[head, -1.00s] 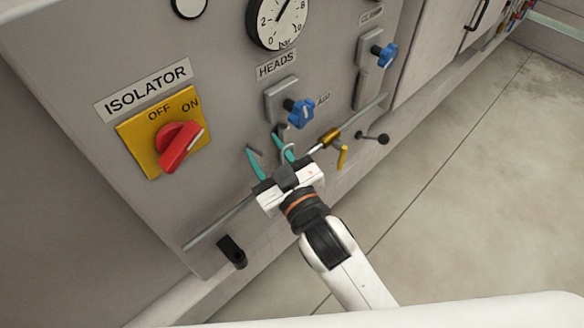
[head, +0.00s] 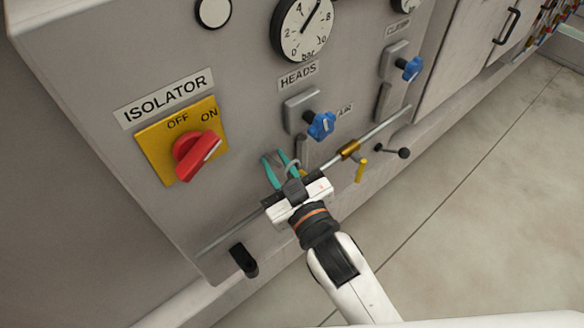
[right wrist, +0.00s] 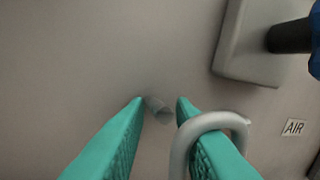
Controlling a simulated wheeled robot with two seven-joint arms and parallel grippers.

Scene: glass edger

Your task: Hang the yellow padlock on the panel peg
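My right gripper (head: 273,154) is close to the grey panel (head: 236,190), its teal fingers apart with a narrow gap. In the right wrist view, a short grey stub (right wrist: 158,108), which looks like the panel peg, shows between the fingertips (right wrist: 160,102). A grey curved shackle (right wrist: 212,122) lies across the right finger; whether it loops around that finger cannot be told. It also shows as a small grey loop in the head view (head: 294,165). It is apart from the stub in the picture. My left gripper is not in view.
A rail (head: 225,237) runs along the panel's lower edge, with a brass fitting (head: 349,150) and yellow lever (head: 361,170). The red isolator switch (head: 197,155) is to the left. A blue knob (head: 321,126) is above right of the gripper; a black handle (head: 243,260) is below.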

